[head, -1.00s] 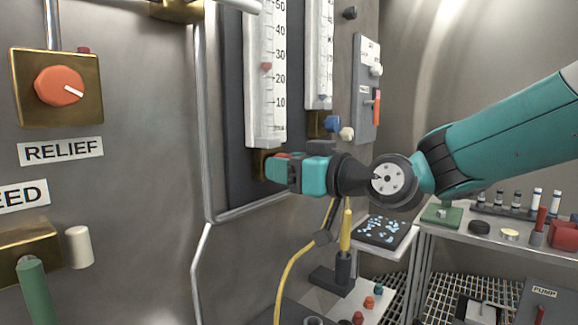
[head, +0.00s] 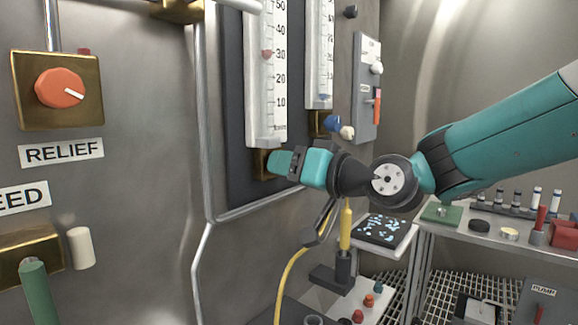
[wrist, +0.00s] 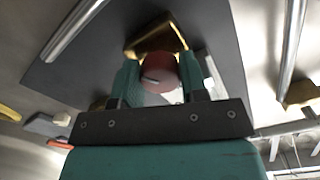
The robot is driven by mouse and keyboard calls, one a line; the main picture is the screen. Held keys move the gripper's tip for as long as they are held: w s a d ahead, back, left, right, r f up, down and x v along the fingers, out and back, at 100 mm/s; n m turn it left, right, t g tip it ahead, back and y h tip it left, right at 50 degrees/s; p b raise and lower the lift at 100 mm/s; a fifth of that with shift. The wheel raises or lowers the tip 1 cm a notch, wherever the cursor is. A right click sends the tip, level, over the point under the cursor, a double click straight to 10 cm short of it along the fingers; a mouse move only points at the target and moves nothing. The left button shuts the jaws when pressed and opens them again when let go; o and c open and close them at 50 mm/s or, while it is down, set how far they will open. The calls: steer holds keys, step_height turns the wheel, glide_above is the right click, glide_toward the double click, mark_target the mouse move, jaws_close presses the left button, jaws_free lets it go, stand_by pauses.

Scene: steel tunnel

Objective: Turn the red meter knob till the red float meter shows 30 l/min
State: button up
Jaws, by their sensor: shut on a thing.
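The red meter knob (wrist: 158,70) shows in the wrist view between the two teal fingers of my gripper (wrist: 160,85), in front of its brass block. My gripper (head: 279,164) is shut on it; in the head view the fingers hide the knob and part of the brass block (head: 261,163). Above stands the red float meter (head: 263,105), a tall white scale. Its red float (head: 266,54) is level with the 30 mark, as near as I can tell. My gripper has rolled about its own axis.
A second meter (head: 318,60) with a blue float stands to the right, with a blue knob (head: 332,123) below it near my gripper. A switch panel (head: 368,90) is further right. A metal pipe (head: 205,120) runs to the left. The orange RELIEF knob (head: 61,88) is far left.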

steer(key=o, duration=0.9)
steer(key=n, duration=0.3)
steer(key=shift+n, duration=0.4)
steer(key=s+d+n+b, duration=0.1)
steer(key=s+d+b, duration=0.4)
steer(key=s+d, duration=0.7)
steer(key=s+g+h+p, duration=0.3)
steer(key=s+p, duration=0.2)
steer(key=p, duration=0.2)
steer(key=s+d+m+g+h+p, duration=0.1)
steer(key=s+g+h+p, duration=0.2)
steer(key=p, duration=0.4)
steer(key=s+d+m+g+h+p, duration=0.1)
steer(key=s+g+h+p, duration=0.2)
steer(key=s+p, duration=0.4)
steer(key=shift+s+d+r+g, duration=0.15)
steer(key=shift+d+r+g, duration=0.1)
steer(key=shift+g, duration=0.65)
